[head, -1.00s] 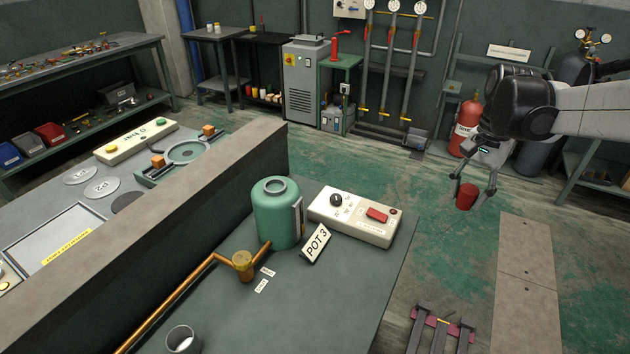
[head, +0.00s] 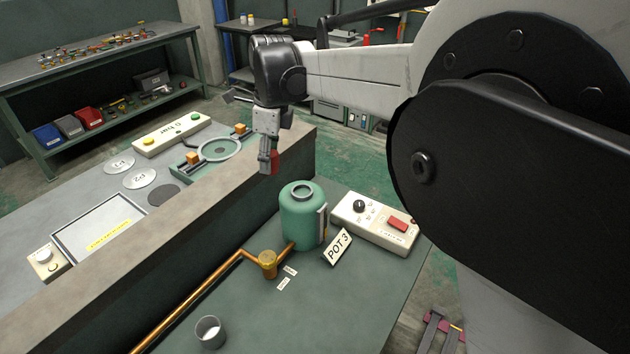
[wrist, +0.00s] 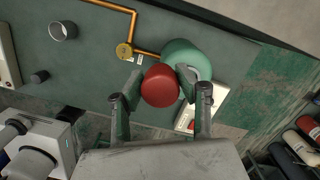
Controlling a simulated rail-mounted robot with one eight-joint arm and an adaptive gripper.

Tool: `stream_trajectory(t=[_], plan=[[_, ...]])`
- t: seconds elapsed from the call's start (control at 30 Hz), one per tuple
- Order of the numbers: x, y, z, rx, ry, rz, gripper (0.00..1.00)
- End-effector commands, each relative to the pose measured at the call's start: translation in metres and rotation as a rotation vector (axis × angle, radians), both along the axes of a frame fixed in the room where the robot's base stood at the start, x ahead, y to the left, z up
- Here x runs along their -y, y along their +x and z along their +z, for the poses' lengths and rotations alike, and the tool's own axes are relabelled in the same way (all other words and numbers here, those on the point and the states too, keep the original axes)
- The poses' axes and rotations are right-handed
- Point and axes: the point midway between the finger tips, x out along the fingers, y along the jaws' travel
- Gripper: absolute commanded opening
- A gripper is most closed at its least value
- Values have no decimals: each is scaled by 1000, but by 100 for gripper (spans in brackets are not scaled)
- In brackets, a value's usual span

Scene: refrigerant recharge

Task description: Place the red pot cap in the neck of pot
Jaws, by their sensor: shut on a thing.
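The red pot cap (wrist: 160,86) is between the two fingers of my gripper (wrist: 160,88) in the wrist view. My gripper is shut on it. In the head view my gripper (head: 268,160) holds the cap (head: 275,161) in the air, above and a little left of the green pot (head: 300,222). The pot stands upright on the green table, and its round open neck (head: 301,190) faces up. In the wrist view the cap and fingers cover part of the pot (wrist: 188,58). The cap is apart from the neck in the head view.
A POT 3 sign (head: 338,246) and a white control box with a red switch (head: 375,222) stand beside the pot. A copper pipe with a brass fitting (head: 267,262) runs at its left. A grey wall (head: 225,200) rises behind. A metal cup (head: 210,332) stands in front.

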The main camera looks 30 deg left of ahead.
Motion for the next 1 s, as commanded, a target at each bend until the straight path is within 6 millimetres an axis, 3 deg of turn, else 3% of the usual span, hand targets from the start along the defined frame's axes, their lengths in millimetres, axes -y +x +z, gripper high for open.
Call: stream_trajectory(t=[0.1,0.23,0.73,1.0], plan=[[-19,-18,4,1,-1,-36,7],[-23,-20,1,1,0,-58,7],[27,56,-53,0,-1,-60,7],[38,73,-67,0,-1,-57,7]])
